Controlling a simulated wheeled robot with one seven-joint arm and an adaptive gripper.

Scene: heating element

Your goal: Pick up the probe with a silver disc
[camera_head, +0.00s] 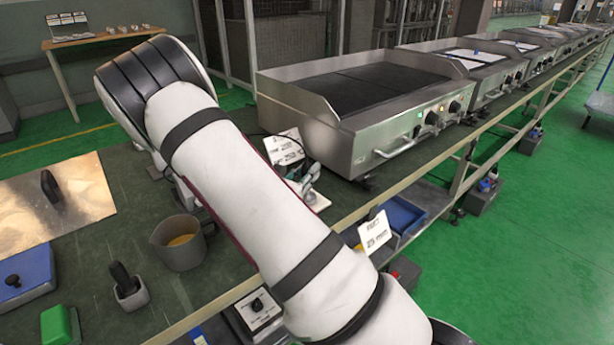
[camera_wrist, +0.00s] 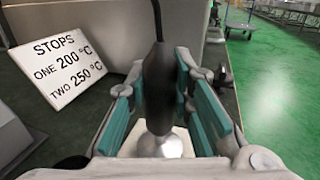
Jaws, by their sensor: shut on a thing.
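The probe (camera_wrist: 158,65) has a black handle with a cable rising from its top, and a silver disc (camera_wrist: 160,145) at its lower end, in the wrist view. My gripper (camera_wrist: 160,92) has teal pads on both sides of the black handle and is shut on it. The probe looks upright, with its disc over a small white plate; I cannot tell whether they touch.
A sign (camera_wrist: 65,66) about stops stands left of the probe. A steel griddle (camera_head: 345,95) is close behind. A grey jug (camera_head: 178,245), a black-handled block (camera_head: 128,288) and a metal plate (camera_head: 85,190) lie on the bench at left. The bench's front edge is near.

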